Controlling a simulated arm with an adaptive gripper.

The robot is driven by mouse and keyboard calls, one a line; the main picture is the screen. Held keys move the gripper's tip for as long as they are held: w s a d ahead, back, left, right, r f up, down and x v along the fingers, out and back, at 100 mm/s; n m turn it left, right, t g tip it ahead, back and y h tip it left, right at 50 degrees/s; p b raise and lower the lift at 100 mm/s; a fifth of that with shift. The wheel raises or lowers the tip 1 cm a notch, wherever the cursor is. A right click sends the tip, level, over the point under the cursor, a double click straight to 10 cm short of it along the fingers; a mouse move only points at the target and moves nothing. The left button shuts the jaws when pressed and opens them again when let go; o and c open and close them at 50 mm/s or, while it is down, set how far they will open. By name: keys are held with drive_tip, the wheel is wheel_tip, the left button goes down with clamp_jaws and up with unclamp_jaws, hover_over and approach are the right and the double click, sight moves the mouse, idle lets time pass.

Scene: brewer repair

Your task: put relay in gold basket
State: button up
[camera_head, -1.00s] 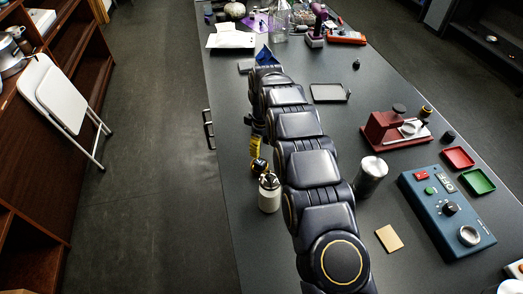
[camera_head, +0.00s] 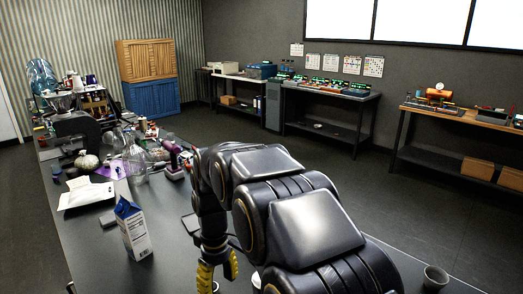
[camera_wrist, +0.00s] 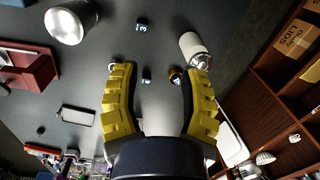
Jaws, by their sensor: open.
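My gripper (camera_wrist: 157,70) points down over the dark table, its yellow fingers spread with nothing held. Two small dark cubes with light markings lie on the table in the wrist view: one cube (camera_wrist: 147,77) is between the fingers, the other cube (camera_wrist: 142,28) is beyond the fingertips. Either may be the relay; I cannot tell which. A small dark round thing with a gold-orange rim (camera_wrist: 176,73) is beside the right finger; I cannot tell if it is the gold basket. In the head view my gripper (camera_head: 218,277) is partly cut off at the bottom.
A white canister (camera_wrist: 190,44) stands close to the right finger. A metal cylinder (camera_wrist: 70,22) and a red device (camera_wrist: 22,70) are to the left. A flat dark tray (camera_wrist: 76,116) lies on the table.

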drive_tip(key=s+d+r+m, duration=0.5)
drive_tip(key=s+d, duration=0.6)
drive_tip(key=d, duration=0.1)
drive_tip(key=s+d+m, duration=0.2)
drive_tip(key=s+d, duration=0.1)
drive_tip(key=s, duration=0.4)
drive_tip(key=s+d+m+g, duration=0.1)
drive_tip(key=s+d+m, duration=0.2)
drive_tip(key=s, duration=0.5)
drive_tip(key=shift+f+m, duration=0.3)
drive_tip(key=shift+f, duration=0.1)
